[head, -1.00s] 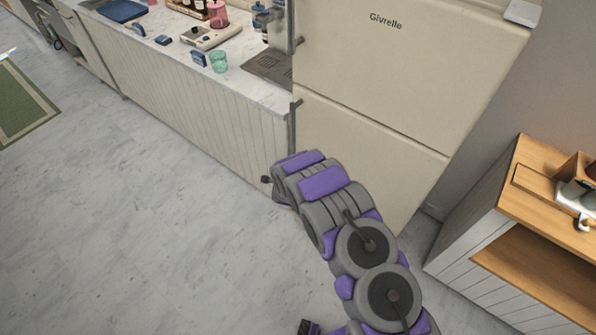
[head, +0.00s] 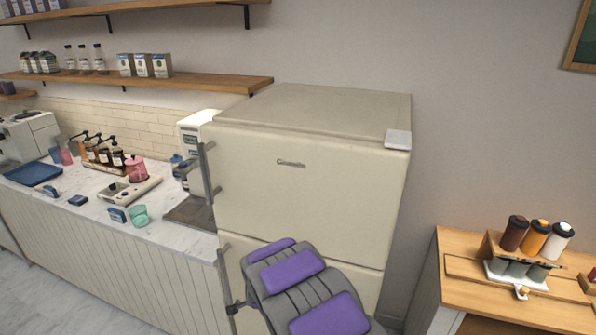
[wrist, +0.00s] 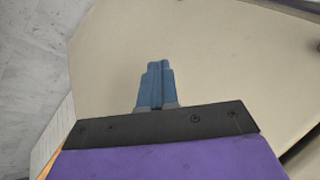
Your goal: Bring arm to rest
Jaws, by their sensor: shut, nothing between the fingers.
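My arm, grey with purple pads, rises from the bottom of the head view in front of the cream fridge (head: 300,195). In the wrist view my gripper (wrist: 157,66) shows as two blue fingers pressed together, shut and empty. Behind the fingers is a broad cream surface, which looks like the fridge front. Whether the fingertips touch it I cannot tell. In the head view the fingers are not clearly visible, and my arm hides part of the lower fridge door.
A marble counter (head: 90,205) with a green cup (head: 139,216), a pink jar (head: 136,168) and a blue tray (head: 33,172) runs left of the fridge. Fridge handles (head: 207,172) stick out on its left side. A wooden cabinet (head: 465,275) with a rack of canisters stands at right.

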